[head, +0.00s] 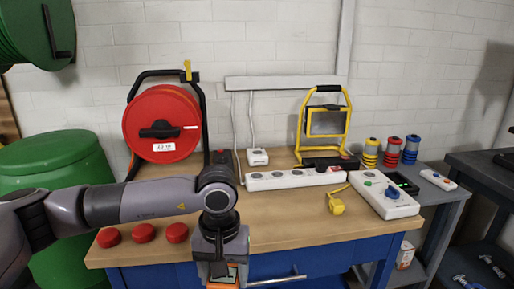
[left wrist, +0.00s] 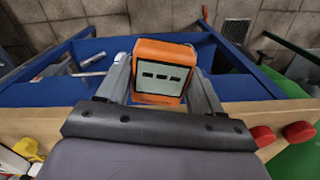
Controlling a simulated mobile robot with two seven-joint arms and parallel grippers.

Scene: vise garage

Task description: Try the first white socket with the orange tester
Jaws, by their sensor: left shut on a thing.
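My left gripper (head: 220,268) is shut on the orange tester (head: 223,285), which is mostly hidden by the gripper at the bottom of the head view. In the left wrist view the orange tester (left wrist: 178,50) sits between the two fingers, its pale screen showing dashes. It is held in front of the bench's front edge, apart from any socket. A long white socket strip (head: 285,180) lies on the bench behind the gripper. A small white socket (head: 257,157) stands behind it by the wall. A white socket box (head: 383,196) lies at the right. My right gripper is not seen.
A red cable reel (head: 163,115) stands at the back left. Red caps (head: 142,233) lie at the front left. A yellow work lamp (head: 325,122) stands behind the strip, and a yellow plug (head: 336,206) lies before it.

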